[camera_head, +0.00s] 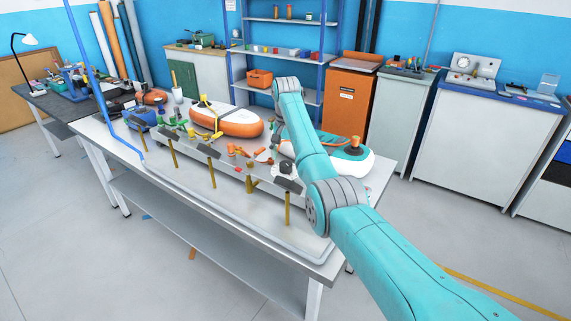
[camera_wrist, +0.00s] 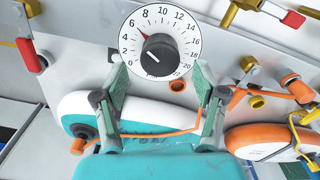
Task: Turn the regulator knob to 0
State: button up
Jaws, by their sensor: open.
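The regulator knob (camera_wrist: 160,54) is a dark round knob at the centre of a white dial (camera_wrist: 187,31) in the wrist view. The knob lies between and just beyond the fingertips, and I see no contact.
Red-handled (camera_wrist: 293,19) and yellow valves and orange pipe fittings (camera_wrist: 296,88) surround the dial on the grey panel. In the head view an orange-and-white board (camera_head: 240,122) sits on the white table (camera_head: 250,222); open floor lies in front.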

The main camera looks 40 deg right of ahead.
aim_at(286, 163)
jog(key=shift+f, duration=1.8)
jog(key=c, duration=1.1)
